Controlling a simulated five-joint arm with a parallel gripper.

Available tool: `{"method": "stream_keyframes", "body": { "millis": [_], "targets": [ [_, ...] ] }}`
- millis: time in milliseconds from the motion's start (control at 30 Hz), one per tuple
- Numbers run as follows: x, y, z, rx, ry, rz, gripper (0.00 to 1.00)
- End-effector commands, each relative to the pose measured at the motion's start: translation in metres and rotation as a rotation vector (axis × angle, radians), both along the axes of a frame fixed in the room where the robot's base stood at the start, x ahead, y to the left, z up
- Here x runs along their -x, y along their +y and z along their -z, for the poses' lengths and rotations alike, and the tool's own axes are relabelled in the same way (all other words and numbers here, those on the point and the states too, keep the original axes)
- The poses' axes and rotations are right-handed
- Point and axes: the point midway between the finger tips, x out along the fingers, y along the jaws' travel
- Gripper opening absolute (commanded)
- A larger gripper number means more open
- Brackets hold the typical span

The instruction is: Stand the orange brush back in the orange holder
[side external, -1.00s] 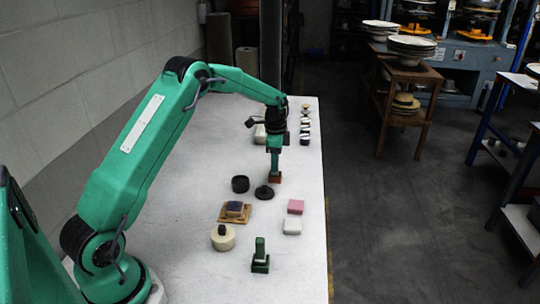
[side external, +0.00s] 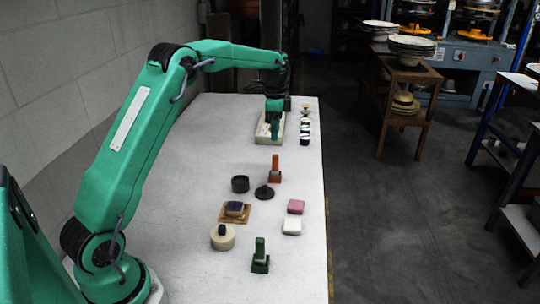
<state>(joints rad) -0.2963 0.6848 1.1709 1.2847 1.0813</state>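The orange brush (side external: 276,161) stands upright in the orange holder (side external: 274,179), near the middle of the table. The two look joined as one upright piece on a low block; how deep the brush sits is too small to tell. My gripper (side external: 274,135) is farther back, over or in front of a pale tray, apart from the brush. Its fingers are too small and dark to show whether they are open, and I see nothing orange in them.
A pale tray (side external: 262,133) lies behind the holder. A dark round pot (side external: 240,184), a dark lid (side external: 264,192), a pink block (side external: 295,206), a white block (side external: 292,226) and a green brush in its holder (side external: 260,258) stand nearer. Small items (side external: 304,125) line the right edge.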

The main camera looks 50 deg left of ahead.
Motion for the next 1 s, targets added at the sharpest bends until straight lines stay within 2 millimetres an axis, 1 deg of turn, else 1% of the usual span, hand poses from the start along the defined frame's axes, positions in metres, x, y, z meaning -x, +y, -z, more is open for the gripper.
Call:
{"method": "stream_keyframes", "body": {
  "millis": [467,633,767,867,1000],
  "targets": [
    [0.0,0.0,0.0,0.0,0.0,0.0,0.4],
    [0.003,-0.003,-0.005,-0.002,-0.006,-0.008,0.4],
    [0.009,-0.011,-0.017,-0.006,-0.021,-0.031,0.4],
    [0.018,-0.021,-0.032,-0.01,-0.042,-0.061,0.4],
    [0.036,-0.037,-0.055,-0.015,-0.077,-0.117,0.4]
  ]
}}
